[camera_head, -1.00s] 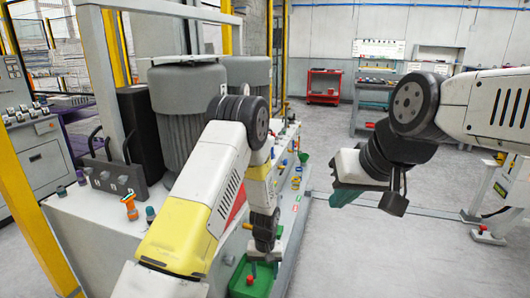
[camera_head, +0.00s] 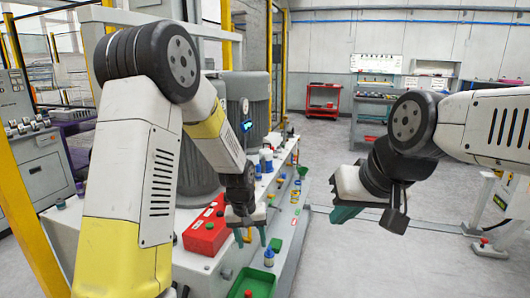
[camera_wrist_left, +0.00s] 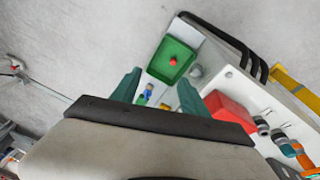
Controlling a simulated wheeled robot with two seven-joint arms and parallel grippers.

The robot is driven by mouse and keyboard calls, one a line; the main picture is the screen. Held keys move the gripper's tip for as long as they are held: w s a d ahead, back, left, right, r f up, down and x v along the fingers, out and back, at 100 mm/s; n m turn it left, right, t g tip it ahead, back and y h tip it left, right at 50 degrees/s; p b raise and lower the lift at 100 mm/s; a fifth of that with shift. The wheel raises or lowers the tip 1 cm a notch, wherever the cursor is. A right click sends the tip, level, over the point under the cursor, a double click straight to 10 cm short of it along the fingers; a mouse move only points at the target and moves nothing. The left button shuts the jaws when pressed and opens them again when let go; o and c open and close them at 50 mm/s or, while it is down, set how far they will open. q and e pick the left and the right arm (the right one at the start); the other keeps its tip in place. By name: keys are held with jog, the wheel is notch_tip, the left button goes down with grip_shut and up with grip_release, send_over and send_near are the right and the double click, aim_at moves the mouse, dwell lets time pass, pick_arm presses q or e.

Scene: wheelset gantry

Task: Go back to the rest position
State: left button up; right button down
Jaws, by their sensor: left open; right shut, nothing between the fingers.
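My left gripper (camera_head: 252,236) is open and empty, pointing down above the white bench near its right edge. Its two green fingers stand apart in the left wrist view (camera_wrist_left: 158,92), with nothing held between them. My left arm is bent, with its elbow high at the upper left of the head view. My right gripper (camera_head: 344,213) is shut and empty, in the air over the grey floor to the right of the bench. The rest position itself is not marked in the views.
A red box (camera_head: 205,238) lies left of my left gripper. A green tray (camera_head: 262,278) holding a red-topped thing and a blue-capped bottle (camera_head: 269,258) are close below. Grey motor housings (camera_head: 247,95) stand behind.

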pick_arm(q)
jog(key=s+a+r+t, duration=0.1)
jog(key=s+a+r, duration=0.25)
jog(key=r, duration=0.55)
jog(key=s+a+r+t, duration=0.1)
jog(key=s+a+r, duration=0.2)
jog(key=s+r, duration=0.35)
jog(key=s+a+r+t, duration=0.2)
jog(key=s+a+r, duration=0.1)
jog(key=s+r, duration=0.5)
jog(key=shift+s+a+h, duration=0.3)
jog(key=shift+s+h, duration=0.1)
jog(key=shift+s, duration=0.85)
jog(key=shift+r, duration=0.1)
